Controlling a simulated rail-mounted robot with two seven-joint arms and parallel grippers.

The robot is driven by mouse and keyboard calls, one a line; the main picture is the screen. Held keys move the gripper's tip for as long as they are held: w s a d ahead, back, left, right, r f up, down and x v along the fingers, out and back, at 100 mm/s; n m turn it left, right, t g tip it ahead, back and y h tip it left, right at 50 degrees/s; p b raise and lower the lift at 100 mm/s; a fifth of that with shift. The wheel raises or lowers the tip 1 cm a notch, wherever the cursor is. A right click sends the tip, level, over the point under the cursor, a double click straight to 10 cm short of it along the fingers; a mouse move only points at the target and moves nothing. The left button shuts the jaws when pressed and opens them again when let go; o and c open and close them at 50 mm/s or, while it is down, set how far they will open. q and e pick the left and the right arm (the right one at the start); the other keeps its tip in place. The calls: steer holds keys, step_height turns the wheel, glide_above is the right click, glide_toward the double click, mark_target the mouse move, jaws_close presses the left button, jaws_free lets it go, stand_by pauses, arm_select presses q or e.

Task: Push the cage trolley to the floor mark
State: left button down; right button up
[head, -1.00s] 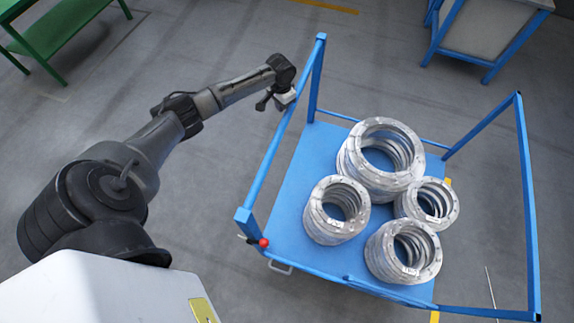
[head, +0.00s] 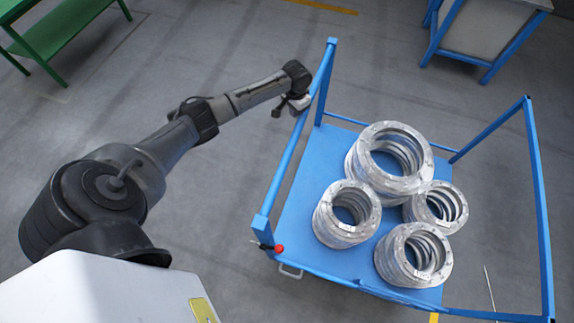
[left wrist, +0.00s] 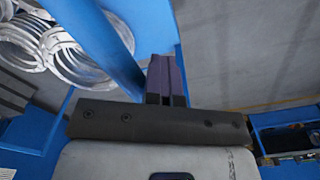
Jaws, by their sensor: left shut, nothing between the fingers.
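The blue cage trolley (head: 300,214) stands on the grey floor right of centre in the head view, its blue frame around a flat deck. Several stacks of silver flanged rings (head: 390,158) stand on the deck. My left gripper (head: 301,110) is at the trolley's left top rail, near its far corner post. In the left wrist view its fingers (left wrist: 166,78) are shut together with nothing between them, close beside the blue rail (left wrist: 92,35). Whether they touch the rail I cannot tell. A yellow floor mark (head: 434,318) shows partly at the trolley's near side. My right gripper is not in view.
A green bench (head: 60,38) stands at the far left, and a blue-framed grey table (head: 482,35) at the far right. A yellow line (head: 322,6) lies on the far floor. The floor left of the trolley is clear.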

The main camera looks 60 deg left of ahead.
mark_target(307, 114)
arm_select(q)
steer(key=shift+w+d, duration=0.65)
steer(key=shift+d, duration=0.25)
steer(key=shift+w+d, duration=0.65)
steer(key=shift+d, duration=0.25)
steer(key=shift+w+d+b, duration=3.05)
steer(key=shift+w+d, duration=2.8)
steer(key=shift+d, duration=2)
steer(key=s+a+r+p, duration=0.3)
steer(key=r+p, duration=0.5)
steer(key=p, duration=0.6)
steer(key=shift+a, duration=0.75)
